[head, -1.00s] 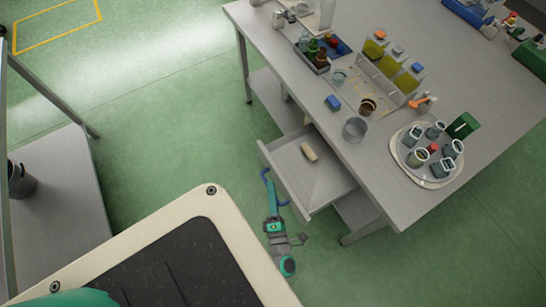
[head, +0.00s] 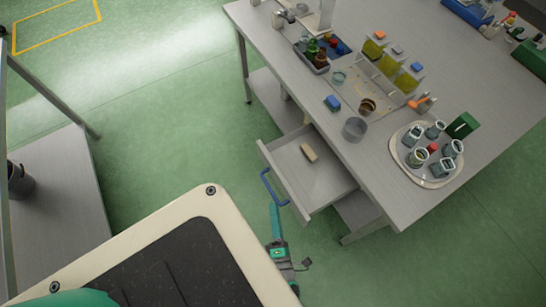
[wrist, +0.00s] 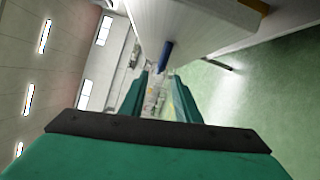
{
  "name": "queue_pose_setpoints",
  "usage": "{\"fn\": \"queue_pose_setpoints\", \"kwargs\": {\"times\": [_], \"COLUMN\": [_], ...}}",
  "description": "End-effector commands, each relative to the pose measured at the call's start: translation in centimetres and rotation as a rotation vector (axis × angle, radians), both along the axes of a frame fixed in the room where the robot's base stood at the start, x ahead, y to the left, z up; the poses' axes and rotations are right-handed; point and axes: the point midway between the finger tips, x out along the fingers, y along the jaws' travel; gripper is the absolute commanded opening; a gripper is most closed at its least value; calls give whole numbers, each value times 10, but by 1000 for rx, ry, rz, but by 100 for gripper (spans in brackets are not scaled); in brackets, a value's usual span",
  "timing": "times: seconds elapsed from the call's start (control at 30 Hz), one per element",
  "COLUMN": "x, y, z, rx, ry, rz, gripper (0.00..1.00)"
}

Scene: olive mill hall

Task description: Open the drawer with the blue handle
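The drawer (head: 322,178) under the workbench stands pulled out, its inside visible from above. Its blue handle (head: 272,186) is on the front face and also shows in the wrist view (wrist: 165,56). My gripper (head: 275,207) is in front of the drawer, a little apart from the handle. In the wrist view the two green fingers (wrist: 160,84) are spread with nothing held between them, and the handle lies beyond their tips.
A small beige block (head: 309,152) lies in the drawer. The workbench (head: 455,110) carries a round tray (head: 402,163) of jars, a metal cup (head: 354,129) and bottles. A shelf unit (head: 55,200) stands at left. Green floor between is clear.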

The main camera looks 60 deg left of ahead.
Motion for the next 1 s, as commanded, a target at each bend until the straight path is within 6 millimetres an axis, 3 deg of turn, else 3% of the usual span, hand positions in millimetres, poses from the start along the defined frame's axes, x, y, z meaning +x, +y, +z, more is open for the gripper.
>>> {"fn": "queue_pose_setpoints", "kwargs": {"times": [0.1,0.3,1.0], "x": [-8,-13,-12], "y": [-15,-26,-31], "z": [-1,-2,3], "rx": [0,0,14], "ry": [0,0,18], "rz": [0,0,-25], "gripper": [29,29,29]}}
